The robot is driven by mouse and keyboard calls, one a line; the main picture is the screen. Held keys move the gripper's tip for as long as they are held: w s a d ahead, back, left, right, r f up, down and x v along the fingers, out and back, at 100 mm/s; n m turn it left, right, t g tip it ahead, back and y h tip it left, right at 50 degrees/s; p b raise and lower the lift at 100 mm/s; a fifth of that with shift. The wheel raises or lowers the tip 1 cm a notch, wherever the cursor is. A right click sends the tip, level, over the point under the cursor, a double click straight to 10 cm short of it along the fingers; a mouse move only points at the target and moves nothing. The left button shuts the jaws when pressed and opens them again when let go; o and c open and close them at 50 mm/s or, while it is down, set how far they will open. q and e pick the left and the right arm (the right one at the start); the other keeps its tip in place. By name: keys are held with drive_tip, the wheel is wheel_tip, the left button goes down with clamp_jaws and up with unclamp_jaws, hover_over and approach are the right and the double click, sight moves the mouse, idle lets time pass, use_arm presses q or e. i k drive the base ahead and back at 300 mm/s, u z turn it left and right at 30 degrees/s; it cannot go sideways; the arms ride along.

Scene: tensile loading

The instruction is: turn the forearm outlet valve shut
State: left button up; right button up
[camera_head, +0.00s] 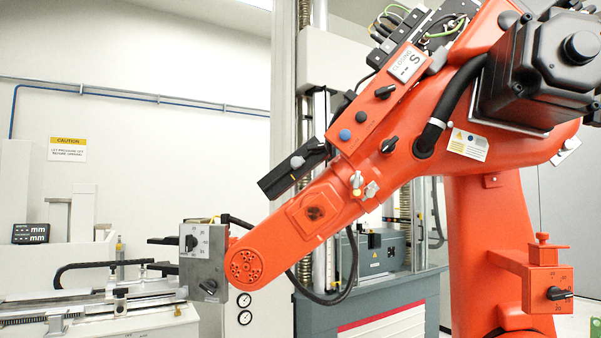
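A large orange industrial arm (330,190) reaches down across the middle of the view from upper right to lower left. On its forearm, just below the elbow panel, sit two small pale metal valve fittings, an upper one (356,180) and a lower one (371,189). They are too small to tell which is the outlet valve or how its handle is turned. Neither of my grippers shows in the view, so nothing of mine is seen touching the valves.
An orange panel with knobs and a blue button (345,135) is above the fittings. A grey box with a dial (204,255) ends the forearm. An orange box with a black knob (547,289) is at right. A grey cabinet (390,300) stands behind.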

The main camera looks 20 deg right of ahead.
sight(356, 180)
drive_tip(key=u, duration=0.1)
drive_tip(key=i, duration=1.05)
drive_tip(key=z, duration=0.4)
